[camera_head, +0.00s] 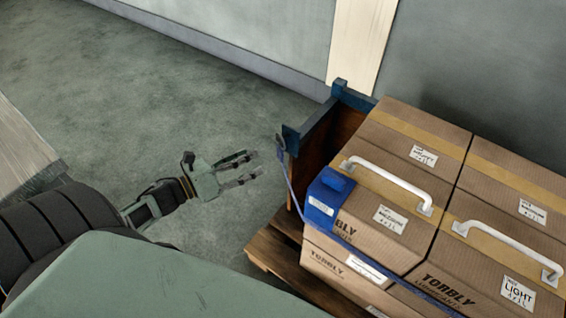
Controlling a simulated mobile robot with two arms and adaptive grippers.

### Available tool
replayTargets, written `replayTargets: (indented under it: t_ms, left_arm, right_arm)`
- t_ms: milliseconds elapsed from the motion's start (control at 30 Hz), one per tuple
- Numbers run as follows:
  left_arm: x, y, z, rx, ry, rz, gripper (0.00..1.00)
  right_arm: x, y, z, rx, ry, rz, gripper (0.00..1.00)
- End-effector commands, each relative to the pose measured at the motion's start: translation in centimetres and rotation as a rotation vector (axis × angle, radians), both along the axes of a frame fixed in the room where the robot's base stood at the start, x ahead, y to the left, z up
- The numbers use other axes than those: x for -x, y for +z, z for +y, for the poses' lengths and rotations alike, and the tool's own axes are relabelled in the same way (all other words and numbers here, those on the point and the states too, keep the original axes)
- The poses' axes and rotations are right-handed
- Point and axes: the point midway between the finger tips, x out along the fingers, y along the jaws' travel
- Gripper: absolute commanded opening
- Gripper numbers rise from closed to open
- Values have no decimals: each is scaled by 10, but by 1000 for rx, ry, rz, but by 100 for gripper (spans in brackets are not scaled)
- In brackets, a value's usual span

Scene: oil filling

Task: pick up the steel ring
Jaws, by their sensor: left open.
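A small grey piece (279,141) hangs at the top end of a thin blue strap (289,180) beside the corner of the crate. It may be the steel ring, but it is too small to tell its shape. My left gripper (257,164) is open and empty, its fingers pointing right toward the strap. In the picture a small gap lies between the fingertips and the strap. My right gripper is not in view.
Strapped cardboard boxes (385,235) with white handles (388,184) and a blue corner guard (325,196) stand on a wooden pallet (268,247). A blue-edged wooden crate wall (322,130) rises behind them. The floor (150,100) at left is clear.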

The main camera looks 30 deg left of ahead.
Motion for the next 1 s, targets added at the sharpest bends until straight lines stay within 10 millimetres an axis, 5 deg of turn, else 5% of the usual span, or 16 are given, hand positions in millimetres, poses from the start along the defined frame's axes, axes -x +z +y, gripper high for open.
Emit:
replayTargets:
  t_ms: [400, 733, 1000]
  left_arm:
    - [-24, 23, -27, -143, -92, -132, 57]
    - [-63, 21, -48, -141, -90, -130, 57]
    - [-69, 20, -52, -140, -89, -126, 57]
  right_arm:
    - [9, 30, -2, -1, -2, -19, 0]
    - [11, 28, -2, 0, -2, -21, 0]
    - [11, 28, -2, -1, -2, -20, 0]
